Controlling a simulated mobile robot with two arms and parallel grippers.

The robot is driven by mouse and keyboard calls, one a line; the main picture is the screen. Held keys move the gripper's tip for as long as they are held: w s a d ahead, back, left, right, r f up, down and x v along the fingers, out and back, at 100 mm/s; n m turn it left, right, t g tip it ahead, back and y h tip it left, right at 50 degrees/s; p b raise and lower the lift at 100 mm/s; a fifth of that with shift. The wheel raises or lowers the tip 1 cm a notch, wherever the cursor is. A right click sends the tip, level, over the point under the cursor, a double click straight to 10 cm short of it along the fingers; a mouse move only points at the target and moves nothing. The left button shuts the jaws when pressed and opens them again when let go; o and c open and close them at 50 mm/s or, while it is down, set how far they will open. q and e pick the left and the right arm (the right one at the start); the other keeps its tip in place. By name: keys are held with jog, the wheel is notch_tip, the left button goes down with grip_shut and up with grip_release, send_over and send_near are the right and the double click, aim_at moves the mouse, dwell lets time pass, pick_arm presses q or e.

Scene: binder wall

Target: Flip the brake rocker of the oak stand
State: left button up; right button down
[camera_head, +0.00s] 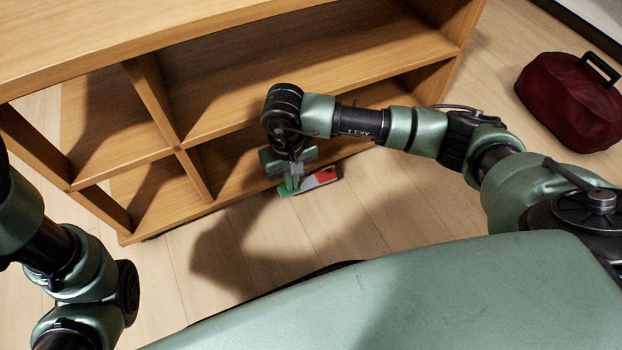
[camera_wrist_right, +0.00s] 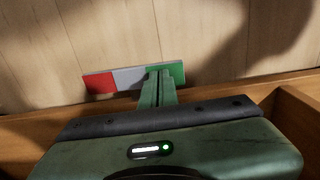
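The oak stand (camera_head: 195,75) is an open wooden shelf unit filling the upper left of the head view. The brake rocker (camera_head: 308,181) is a flat bar low at its front edge, green at the left end, pale grey in the middle, red at the right. In the right wrist view the rocker (camera_wrist_right: 128,79) shows red at left and green at right. My right gripper (camera_head: 292,186) points down at the rocker. Its fingers (camera_wrist_right: 159,74) are together, empty, over the green end near the grey part. I cannot tell whether they touch, or which end is lower.
A dark red bag (camera_head: 568,102) with a black handle lies on the floor at the right. The wooden floor (camera_head: 390,205) in front of the stand is clear. My left arm is at the left edge, its gripper out of sight.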

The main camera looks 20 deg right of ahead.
jog(key=shift+f+b, duration=0.35)
jog(key=shift+f, duration=0.15)
jog(key=shift+r, duration=0.1)
jog(key=shift+r+p, duration=2.45)
jog(key=shift+r, duration=1)
